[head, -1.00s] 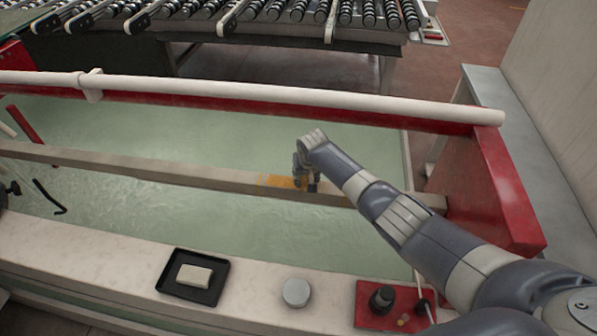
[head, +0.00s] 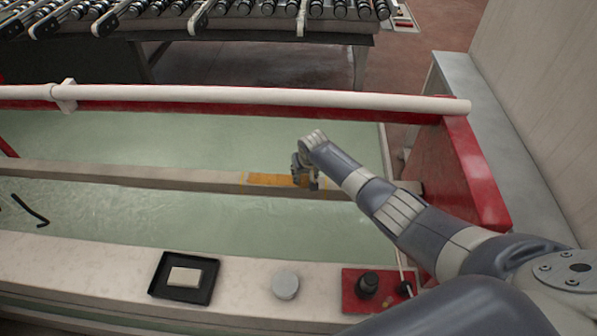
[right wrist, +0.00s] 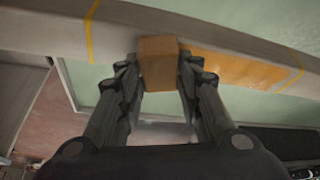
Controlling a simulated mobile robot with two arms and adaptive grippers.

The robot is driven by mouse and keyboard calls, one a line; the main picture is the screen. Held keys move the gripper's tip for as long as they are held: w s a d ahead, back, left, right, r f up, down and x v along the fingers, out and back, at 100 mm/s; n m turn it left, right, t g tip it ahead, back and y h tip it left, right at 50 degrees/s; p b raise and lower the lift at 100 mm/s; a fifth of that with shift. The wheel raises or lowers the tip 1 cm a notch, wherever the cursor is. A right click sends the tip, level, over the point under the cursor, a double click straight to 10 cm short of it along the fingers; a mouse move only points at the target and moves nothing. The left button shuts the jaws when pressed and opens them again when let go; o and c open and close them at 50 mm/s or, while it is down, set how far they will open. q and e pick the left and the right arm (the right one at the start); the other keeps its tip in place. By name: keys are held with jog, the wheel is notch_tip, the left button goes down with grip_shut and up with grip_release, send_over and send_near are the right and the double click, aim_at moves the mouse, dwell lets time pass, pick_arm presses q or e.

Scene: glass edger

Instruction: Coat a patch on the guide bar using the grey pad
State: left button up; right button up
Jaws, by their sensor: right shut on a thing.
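The guide bar (head: 120,174) is a long grey beam across the tank. An orange coated stretch (head: 268,179) lies on it, left of my right gripper (head: 308,184) in the head view. In the right wrist view, my right gripper (right wrist: 160,85) is shut on the pad (right wrist: 158,62), a small block that looks orange-brown here. The pad appears to be against the bar. Orange coating (right wrist: 235,68) runs from the pad toward the right yellow line (right wrist: 294,68); between the pad and the left yellow line (right wrist: 90,32) the bar looks bare grey. My left gripper is not in view.
On the front ledge are a black tray (head: 212,277) holding a pale block (head: 184,277), a round pale disc (head: 286,284) and a red plate (head: 352,303) with a black knob (head: 367,284). A white rail (head: 250,95) runs behind the bar. A red end wall (head: 470,165) stands right.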

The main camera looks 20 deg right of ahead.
jog(key=shift+s+d+p, duration=0.2)
jog(key=shift+s+d, duration=0.1)
jog(key=shift+d, duration=0.3)
jog(key=shift+s+d+p, duration=0.2)
jog(key=shift+s+d, duration=0.1)
jog(key=shift+d, duration=0.25)
jog(key=shift+s+d+p, duration=0.3)
jog(key=shift+d+p, duration=0.2)
jog(key=shift+d, duration=0.15)
jog(key=shift+s+d, duration=0.4)
jog(key=shift+d, duration=0.45)
notch_tip(320, 180, up, 2)
jog(key=shift+w+a+r+p, duration=0.1)
jog(key=shift+p, duration=0.55)
jog(key=shift+r, duration=1.9)
